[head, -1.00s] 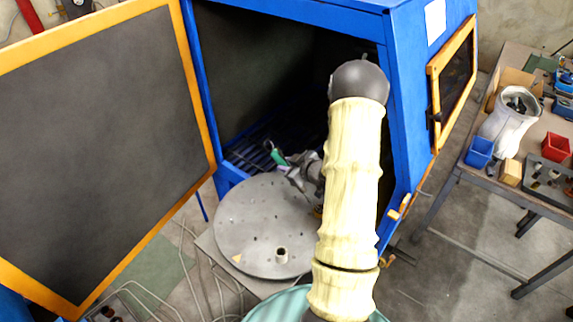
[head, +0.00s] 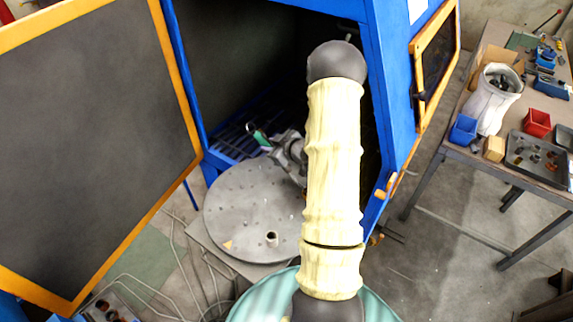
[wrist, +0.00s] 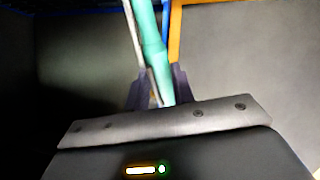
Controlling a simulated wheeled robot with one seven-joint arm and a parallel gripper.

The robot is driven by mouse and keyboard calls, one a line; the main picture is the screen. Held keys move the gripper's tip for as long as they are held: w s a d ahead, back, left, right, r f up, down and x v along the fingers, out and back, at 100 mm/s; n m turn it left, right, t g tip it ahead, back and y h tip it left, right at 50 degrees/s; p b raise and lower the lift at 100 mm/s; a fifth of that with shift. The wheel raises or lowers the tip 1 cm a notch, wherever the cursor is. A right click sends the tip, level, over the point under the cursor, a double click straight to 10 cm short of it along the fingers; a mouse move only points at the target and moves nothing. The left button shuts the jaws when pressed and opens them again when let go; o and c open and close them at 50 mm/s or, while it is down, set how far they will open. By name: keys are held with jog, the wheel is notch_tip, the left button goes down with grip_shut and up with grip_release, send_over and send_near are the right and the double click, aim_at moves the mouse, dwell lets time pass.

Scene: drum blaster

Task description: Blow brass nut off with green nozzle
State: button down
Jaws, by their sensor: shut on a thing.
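The green nozzle (head: 262,138) shows as a small green piece above the far edge of the round grey turntable (head: 235,205), in the blue cabinet's opening. My gripper (head: 272,146) is shut on it. In the wrist view the green nozzle (wrist: 150,40) runs up from between the dark fingers of my gripper (wrist: 158,92). I cannot make out the brass nut; my arm covers the turntable's right side. A short hollow metal cylinder (head: 271,239) stands near the turntable's front edge.
The blue cabinet (head: 383,110) stands around the turntable's back, its orange-framed door (head: 90,140) open at left. A workbench (head: 490,165) with bins and a tray is at right. Cables (head: 180,265) lie on the floor at front left.

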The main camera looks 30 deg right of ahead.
jog(key=shift+s+d+r, duration=0.1)
jog(key=shift+s+d, duration=0.15)
jog(key=shift+d, duration=0.2)
jog(key=shift+r, duration=0.15)
jog(key=shift+a+r+p, duration=0.15)
jog(key=shift+r+p, duration=1.8)
jog(key=shift+r, duration=0.9)
